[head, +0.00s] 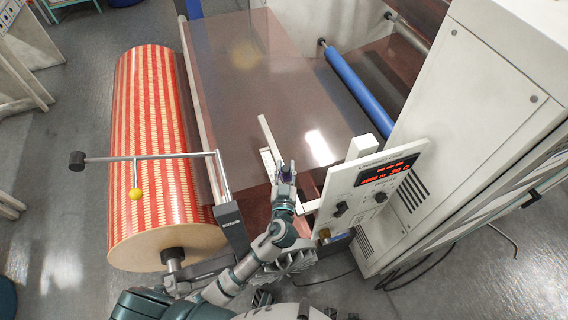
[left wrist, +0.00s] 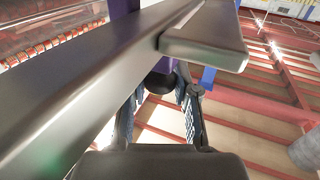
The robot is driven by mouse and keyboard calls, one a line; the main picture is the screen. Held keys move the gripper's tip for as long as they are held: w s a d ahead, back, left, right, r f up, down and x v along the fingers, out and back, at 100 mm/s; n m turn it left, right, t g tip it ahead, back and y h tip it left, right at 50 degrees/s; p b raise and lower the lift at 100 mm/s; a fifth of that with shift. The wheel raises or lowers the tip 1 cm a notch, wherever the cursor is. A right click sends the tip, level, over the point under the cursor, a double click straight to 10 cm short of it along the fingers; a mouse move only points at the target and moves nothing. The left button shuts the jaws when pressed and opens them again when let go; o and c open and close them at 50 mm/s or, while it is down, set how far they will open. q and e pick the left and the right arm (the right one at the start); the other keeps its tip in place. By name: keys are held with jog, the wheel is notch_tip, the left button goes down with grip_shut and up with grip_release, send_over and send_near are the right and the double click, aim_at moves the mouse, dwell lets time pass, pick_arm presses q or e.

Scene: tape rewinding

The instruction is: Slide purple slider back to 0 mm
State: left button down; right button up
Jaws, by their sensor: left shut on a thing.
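The purple slider (head: 287,169) shows as a small purple piece at my left gripper (head: 286,181), below the pale metal bar (head: 268,135) in the head view. In the left wrist view, a purple part (left wrist: 166,64) with a dark round end (left wrist: 160,83) sits between the two fingers of my left gripper (left wrist: 163,95). The gripper is shut on it. A wide grey bar (left wrist: 105,70) crosses in front and hides much of the slider. No scale marks are readable. My right gripper is not in view.
A large red and cream striped roll (head: 150,130) stands at left, with a lever (head: 150,157) bearing a yellow knob. A control panel (head: 365,190) with red digits stands close on the right. A translucent sheet (head: 270,90) and blue roller (head: 355,85) lie beyond.

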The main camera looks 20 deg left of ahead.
pick_arm(q)
jog(key=c, duration=0.9)
grip_release()
jog(key=shift+w, duration=0.1)
jog(key=v, duration=1.2)
